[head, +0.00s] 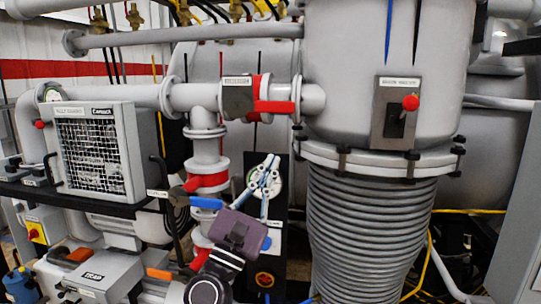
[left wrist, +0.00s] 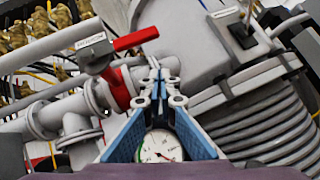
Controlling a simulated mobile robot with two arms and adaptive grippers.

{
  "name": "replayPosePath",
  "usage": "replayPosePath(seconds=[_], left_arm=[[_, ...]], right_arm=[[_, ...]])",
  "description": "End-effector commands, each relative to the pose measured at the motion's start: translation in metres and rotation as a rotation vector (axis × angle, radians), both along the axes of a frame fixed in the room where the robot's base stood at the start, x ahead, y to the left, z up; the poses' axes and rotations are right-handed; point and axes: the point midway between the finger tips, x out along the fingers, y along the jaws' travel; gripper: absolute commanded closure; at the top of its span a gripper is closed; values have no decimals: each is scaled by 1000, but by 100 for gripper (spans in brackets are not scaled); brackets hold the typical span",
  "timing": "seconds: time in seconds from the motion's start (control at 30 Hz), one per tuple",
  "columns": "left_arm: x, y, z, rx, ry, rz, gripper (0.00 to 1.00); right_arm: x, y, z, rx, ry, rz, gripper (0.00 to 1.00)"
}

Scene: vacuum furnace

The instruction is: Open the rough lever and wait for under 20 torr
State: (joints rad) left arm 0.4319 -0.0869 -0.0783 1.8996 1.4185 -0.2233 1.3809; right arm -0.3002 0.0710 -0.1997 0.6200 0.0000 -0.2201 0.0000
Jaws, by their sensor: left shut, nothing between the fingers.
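A red lever (head: 275,107) lies level along the upper grey pipe, at a valve whose small label (head: 237,81) I cannot read surely. In the left wrist view the red lever (left wrist: 136,38) is ahead and up to the left of my fingertips. A blue lever (head: 205,202) sits lower left, by another small label. I cannot tell from the labels which is the rough lever. My left gripper (head: 270,160) is shut and empty, below the red lever and apart from it. A round dial gauge (left wrist: 160,146) shows behind its fingers, partly hidden; its reading is unclear. My right gripper is out of view.
A large grey chamber (head: 345,60) with ribbed bellows (head: 365,230) stands on the right, carrying a red-knobbed switch (head: 410,102). A caged pump unit (head: 95,155) is at left. Pipes and red clamps crowd the space around my gripper.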

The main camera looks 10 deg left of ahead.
Motion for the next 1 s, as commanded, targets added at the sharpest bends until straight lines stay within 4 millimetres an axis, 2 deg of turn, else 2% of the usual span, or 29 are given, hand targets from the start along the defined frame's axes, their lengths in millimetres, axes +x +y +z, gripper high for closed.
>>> replayPosePath(seconds=[0.03,0.1,0.3,0.77,0.87,0.97,1.0], left_arm=[[-8,0,-12,0,1,-1,100],[-17,0,-20,0,1,-1,100],[-31,1,-33,-1,0,1,100],[-31,0,-38,9,8,6,100],[-18,-2,-63,62,48,43,100],[5,-7,-115,177,121,113,100],[15,-9,-142,241,156,145,100]], right_arm=[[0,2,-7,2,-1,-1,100],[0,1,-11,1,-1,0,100],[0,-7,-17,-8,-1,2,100],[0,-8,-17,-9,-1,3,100],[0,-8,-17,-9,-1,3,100],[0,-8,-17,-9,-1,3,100],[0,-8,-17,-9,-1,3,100]])
